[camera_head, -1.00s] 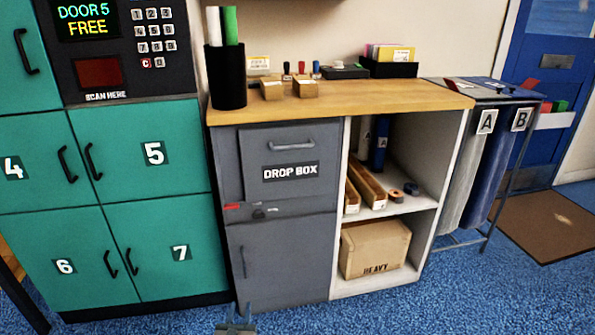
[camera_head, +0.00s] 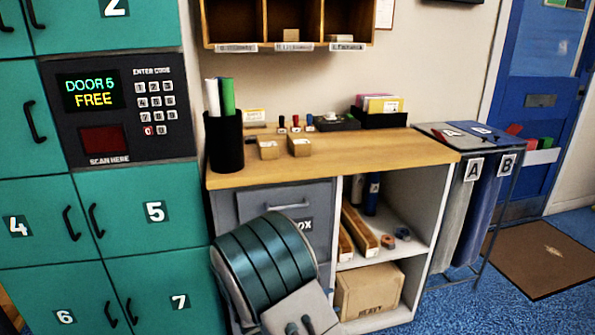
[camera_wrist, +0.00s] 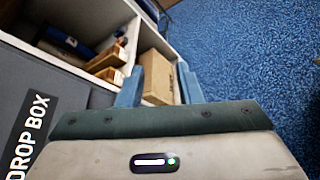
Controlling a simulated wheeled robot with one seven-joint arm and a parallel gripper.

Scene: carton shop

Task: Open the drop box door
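The drop box door (camera_head: 315,200) is a grey panel in the upper part of the grey cabinet under the wooden counter. It looks shut. Its bar handle (camera_head: 287,206) runs across near the top edge. My arm hides much of the door and its label, with only the last letters showing. The DROP BOX label (camera_wrist: 32,130) shows at the left edge of the wrist view. My gripper (camera_wrist: 162,80) is open and empty, its two blue-grey fingers apart. It is away from the handle, and the handle is not in the wrist view.
Open shelves (camera_head: 398,240) right of the door hold a carton marked HEAVY (camera_head: 370,290) and long boxes. Teal lockers (camera_head: 150,240) stand left. Bags A and B hang right. Blue floor is free in front.

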